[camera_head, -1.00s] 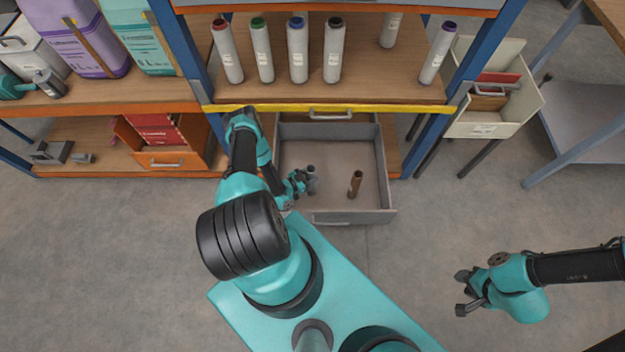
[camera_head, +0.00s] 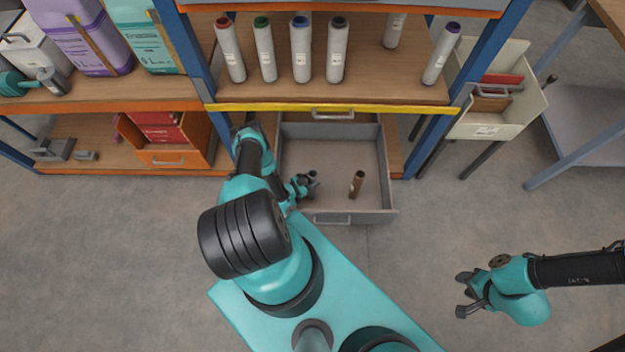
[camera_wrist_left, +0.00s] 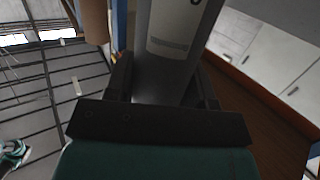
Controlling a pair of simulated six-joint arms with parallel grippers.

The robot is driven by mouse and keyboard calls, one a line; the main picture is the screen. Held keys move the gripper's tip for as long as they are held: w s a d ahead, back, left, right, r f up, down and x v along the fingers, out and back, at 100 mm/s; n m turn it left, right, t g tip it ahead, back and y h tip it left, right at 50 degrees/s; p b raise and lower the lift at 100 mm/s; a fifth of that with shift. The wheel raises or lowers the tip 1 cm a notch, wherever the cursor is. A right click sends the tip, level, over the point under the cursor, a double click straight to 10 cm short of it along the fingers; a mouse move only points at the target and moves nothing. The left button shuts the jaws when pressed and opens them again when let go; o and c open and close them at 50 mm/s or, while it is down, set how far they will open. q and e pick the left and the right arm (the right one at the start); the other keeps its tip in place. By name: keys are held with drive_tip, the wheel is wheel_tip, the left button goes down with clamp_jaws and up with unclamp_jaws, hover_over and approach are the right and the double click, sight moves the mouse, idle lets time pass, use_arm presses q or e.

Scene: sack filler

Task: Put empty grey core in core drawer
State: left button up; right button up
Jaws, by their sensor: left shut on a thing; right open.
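Whether the core's lower end touches the drawer floor is hidden by the gripper. In the left wrist view the grey core (camera_wrist_left: 174,45) rises between the dark fingers, with a pale label on its side. My right gripper (camera_head: 464,294) is open and empty over the floor at the lower right.
Several white rolls with coloured ends, such as the red-ended roll (camera_head: 230,52), stand on the shelf (camera_head: 370,85) above the drawer. An orange bin (camera_head: 170,158) sits at left and a cream bin (camera_head: 525,105) at right. The drawer floor right of the brown core is clear.

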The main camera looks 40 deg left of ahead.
use_arm(q)
drive_tip(key=o, duration=1.1)
drive_tip(key=shift+f, duration=0.1)
drive_tip(key=shift+s, duration=0.15)
drive_tip(key=shift+v, duration=3.6)
